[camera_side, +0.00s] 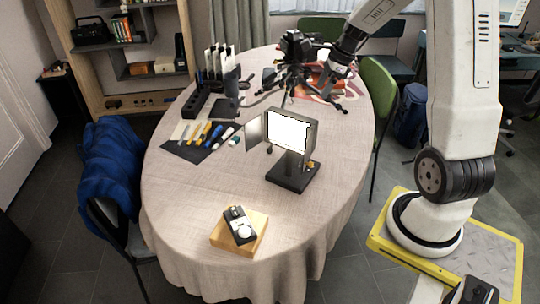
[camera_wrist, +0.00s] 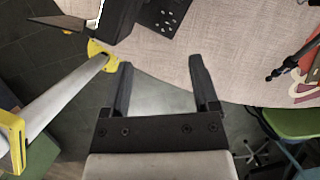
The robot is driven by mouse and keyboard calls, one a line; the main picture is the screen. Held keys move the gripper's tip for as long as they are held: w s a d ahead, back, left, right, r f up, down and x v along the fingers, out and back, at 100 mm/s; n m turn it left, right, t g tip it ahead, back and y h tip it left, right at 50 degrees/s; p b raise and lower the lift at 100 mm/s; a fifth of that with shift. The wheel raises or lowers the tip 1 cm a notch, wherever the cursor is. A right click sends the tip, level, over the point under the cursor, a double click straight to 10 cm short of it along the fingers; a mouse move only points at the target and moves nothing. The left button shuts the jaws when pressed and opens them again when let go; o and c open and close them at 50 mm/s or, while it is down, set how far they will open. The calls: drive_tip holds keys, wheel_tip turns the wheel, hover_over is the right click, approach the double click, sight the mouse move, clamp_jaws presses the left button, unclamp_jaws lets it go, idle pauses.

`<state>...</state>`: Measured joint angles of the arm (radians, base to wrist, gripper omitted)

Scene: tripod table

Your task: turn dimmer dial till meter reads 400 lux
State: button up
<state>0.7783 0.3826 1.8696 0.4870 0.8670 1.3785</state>
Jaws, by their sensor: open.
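The lamp (camera_side: 289,132) stands on the table with its white panel lit and a flap open at its left. Its black base (camera_side: 290,180) has a small yellow knob-like part (camera_side: 311,164) at the right, which looks like the dimmer dial. The light meter (camera_side: 238,219), black with a white dome, lies on a wooden block near the front edge. Its reading is too small to read. My gripper (camera_side: 335,82) is above the back right of the table, behind the lamp and apart from it. In the wrist view my gripper (camera_wrist: 160,82) is open with nothing between its fingers.
A camera on a tripod (camera_side: 296,50) stands at the table's back, close to my gripper. Several markers (camera_side: 208,134) lie on a dark mat at the left. A black organizer (camera_side: 196,103) stands behind them. The table's front right (camera_side: 320,220) is clear. Chairs flank the table.

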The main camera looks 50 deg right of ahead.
wheel_tip(320, 180, down, 22)
drive_tip(key=d+m, duration=0.1)
drive_tip(key=shift+d+r, duration=0.15)
drive_tip(key=shift+d, duration=0.15)
drive_tip(key=shift+x, duration=3.8)
drive_tip(key=shift+a, duration=0.1)
clamp_jaws()
